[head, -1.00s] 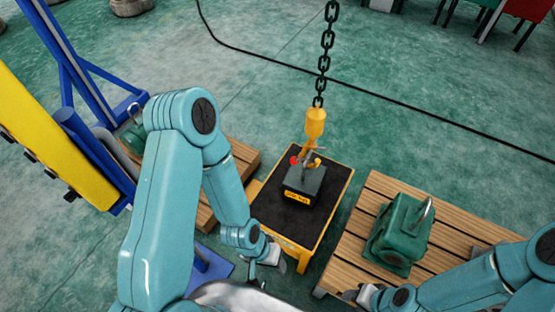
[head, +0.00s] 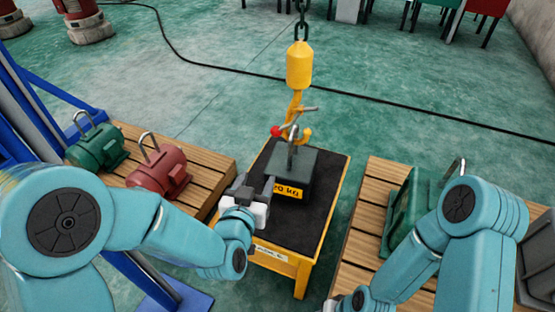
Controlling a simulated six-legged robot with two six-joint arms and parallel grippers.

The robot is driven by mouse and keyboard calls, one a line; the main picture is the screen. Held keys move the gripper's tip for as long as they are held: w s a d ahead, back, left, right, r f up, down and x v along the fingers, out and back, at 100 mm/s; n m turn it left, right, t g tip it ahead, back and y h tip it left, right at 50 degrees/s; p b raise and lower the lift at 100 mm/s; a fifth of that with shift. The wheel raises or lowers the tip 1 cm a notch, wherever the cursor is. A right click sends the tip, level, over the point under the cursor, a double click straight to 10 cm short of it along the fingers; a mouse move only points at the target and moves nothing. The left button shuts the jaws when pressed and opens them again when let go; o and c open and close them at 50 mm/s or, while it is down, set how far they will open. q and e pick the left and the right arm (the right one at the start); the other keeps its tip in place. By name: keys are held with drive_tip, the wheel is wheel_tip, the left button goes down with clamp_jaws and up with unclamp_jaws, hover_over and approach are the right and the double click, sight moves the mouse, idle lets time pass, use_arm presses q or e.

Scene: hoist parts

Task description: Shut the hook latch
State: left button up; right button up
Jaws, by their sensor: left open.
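The yellow hook (head: 297,104) hangs under a yellow block (head: 299,66) on a black chain. A grey latch bar (head: 308,109) juts out to the right from its shank, apart from the hook's tip, so the latch looks open. A red knob (head: 277,131) shows at the hook's left. The hook's bowl is low over the dark weight (head: 297,170), by its grey ring (head: 292,150); I cannot tell if the ring is inside. My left gripper (head: 254,186) is open and empty, left of and nearer than the weight. My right gripper (head: 333,304) is mostly cut off at the bottom edge.
The weight stands on a black-topped yellow table (head: 327,190). A left pallet (head: 212,170) holds a green motor (head: 97,146) and a red motor (head: 160,167). A right pallet (head: 372,190) holds a green housing (head: 400,212), partly behind my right arm. Blue frame posts stand at left.

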sight(275, 135)
use_arm(q)
drive_tip(key=w+d+b, duration=0.1)
drive_tip(key=w, duration=0.4)
drive_tip(key=w+d+r+t+b, duration=0.1)
drive_tip(key=w+d, duration=0.1)
drive_tip(key=w, duration=0.3)
drive_tip(key=w+d+t+b, duration=0.1)
drive_tip(key=w+b, duration=0.1)
drive_tip(key=w, duration=0.4)
drive_tip(key=shift+w+d+r, duration=0.1)
drive_tip(key=shift+d+r, duration=0.15)
drive_tip(key=shift+r, duration=0.05)
use_arm(e)
wheel_tip(275, 135, down, 6)
drive_tip(key=shift+f, duration=0.25)
drive_tip(key=shift+a, duration=0.1)
